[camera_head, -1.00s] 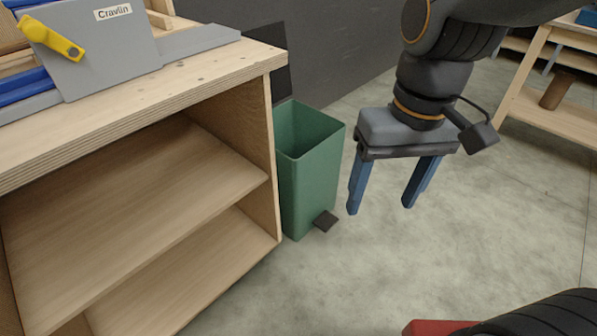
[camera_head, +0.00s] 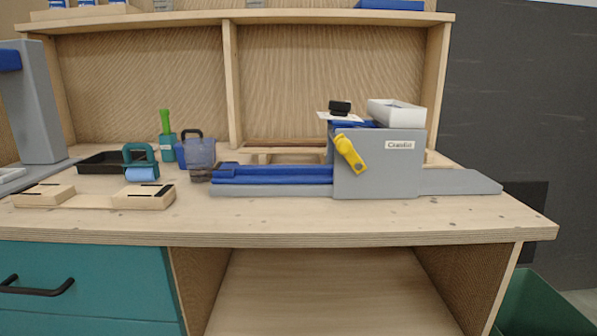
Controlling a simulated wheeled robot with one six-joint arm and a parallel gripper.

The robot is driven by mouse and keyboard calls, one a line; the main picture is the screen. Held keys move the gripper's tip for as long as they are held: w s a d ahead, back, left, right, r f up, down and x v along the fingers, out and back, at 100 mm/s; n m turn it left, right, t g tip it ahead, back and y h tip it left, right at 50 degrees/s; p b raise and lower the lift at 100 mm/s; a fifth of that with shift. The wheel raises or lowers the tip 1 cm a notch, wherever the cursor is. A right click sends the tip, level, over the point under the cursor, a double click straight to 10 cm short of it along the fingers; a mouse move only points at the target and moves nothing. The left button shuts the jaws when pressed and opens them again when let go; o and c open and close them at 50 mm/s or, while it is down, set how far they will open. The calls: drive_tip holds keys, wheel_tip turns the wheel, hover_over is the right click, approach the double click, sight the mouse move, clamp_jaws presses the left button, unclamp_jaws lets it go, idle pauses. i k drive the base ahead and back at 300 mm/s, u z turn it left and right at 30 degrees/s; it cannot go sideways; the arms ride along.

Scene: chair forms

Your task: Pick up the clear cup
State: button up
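A see-through, bluish-grey container (camera_head: 201,153) stands on the wooden workbench (camera_head: 330,227), left of the grey machine. It may be the clear cup, but it is too small to be sure. A blue item sits at its left, a dark handle shape shows above it, and a small dark object (camera_head: 200,175) is in front of its base. My gripper is out of view.
A grey machine with a yellow lever (camera_head: 350,153) and blue rails (camera_head: 275,174) stands right of the container. At left are a teal-handled roller (camera_head: 141,160), a green-handled tool (camera_head: 166,135), a black tray (camera_head: 105,162) and wooden blocks (camera_head: 150,196). A green bin (camera_head: 545,305) stands lower right.

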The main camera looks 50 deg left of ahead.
sight(199, 153)
drive_tip(key=u, duration=2.45)
drive_tip(key=k, duration=0.65)
drive_tip(key=u, duration=0.65)
drive_tip(key=i, duration=1.1)
drive_tip(key=z, duration=0.2)
